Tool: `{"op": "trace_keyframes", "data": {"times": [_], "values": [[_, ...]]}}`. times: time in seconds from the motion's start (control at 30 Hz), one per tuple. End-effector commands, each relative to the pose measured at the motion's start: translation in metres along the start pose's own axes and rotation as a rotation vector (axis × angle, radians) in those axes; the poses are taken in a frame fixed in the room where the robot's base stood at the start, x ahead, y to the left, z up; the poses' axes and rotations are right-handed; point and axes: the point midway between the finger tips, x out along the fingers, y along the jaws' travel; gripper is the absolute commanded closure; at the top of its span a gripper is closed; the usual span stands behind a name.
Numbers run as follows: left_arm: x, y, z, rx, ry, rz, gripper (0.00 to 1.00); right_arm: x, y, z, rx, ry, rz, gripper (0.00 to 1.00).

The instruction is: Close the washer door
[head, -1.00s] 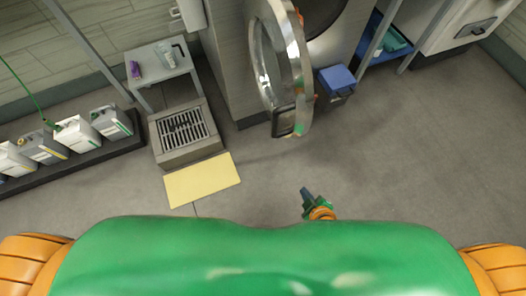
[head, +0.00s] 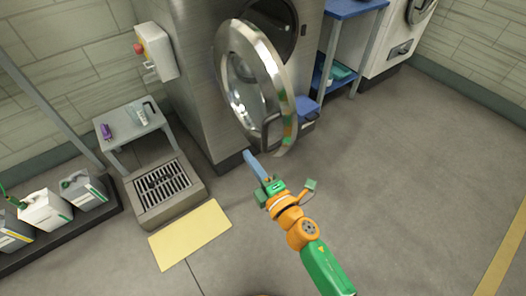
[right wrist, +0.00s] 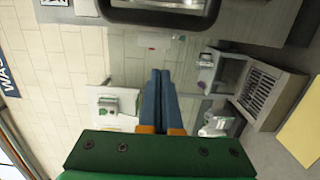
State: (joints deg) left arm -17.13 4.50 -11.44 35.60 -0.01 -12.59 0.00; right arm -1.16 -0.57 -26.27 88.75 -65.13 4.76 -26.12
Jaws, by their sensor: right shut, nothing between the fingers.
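The washer (head: 192,75) is a tall grey metal machine with a dark round opening (head: 272,28). Its round chrome door (head: 281,82) stands wide open, swung out toward me, with a dark handle (head: 267,133) low on its rim. My right gripper (head: 248,155) is shut and empty, its blue fingers just below and left of the handle; contact cannot be told. In the right wrist view the shut fingers (right wrist: 160,73) point toward a dark rounded frame (right wrist: 165,18) at the top, apparently the handle. My left gripper is not in view.
A small grey table (head: 135,125), a floor grate box (head: 160,190) and a yellow mat (head: 190,235) lie left of my arm. A blue bin (head: 306,108) stands behind the door. White jugs (head: 45,212) line the left. Floor on the right is clear.

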Motion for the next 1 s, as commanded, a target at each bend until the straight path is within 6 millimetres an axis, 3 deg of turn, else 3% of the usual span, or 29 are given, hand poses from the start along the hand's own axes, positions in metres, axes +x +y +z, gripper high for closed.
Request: {"op": "trace_keyframes", "data": {"times": [0.1, 0.23, 0.77, 1.0], "values": [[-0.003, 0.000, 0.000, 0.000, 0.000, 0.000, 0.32, 0.004, 0.000, 0.021, -0.002, -0.002, -0.001, 1.00], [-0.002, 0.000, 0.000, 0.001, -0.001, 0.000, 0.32, 0.007, -0.001, 0.034, 0.000, -0.001, -0.001, 1.00], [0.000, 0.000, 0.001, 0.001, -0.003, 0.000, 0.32, 0.007, -0.002, 0.043, 0.000, 0.007, -0.001, 1.00], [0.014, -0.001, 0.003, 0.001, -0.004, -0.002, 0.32, -0.004, -0.005, 0.079, -0.008, 0.076, -0.003, 1.00]]}}
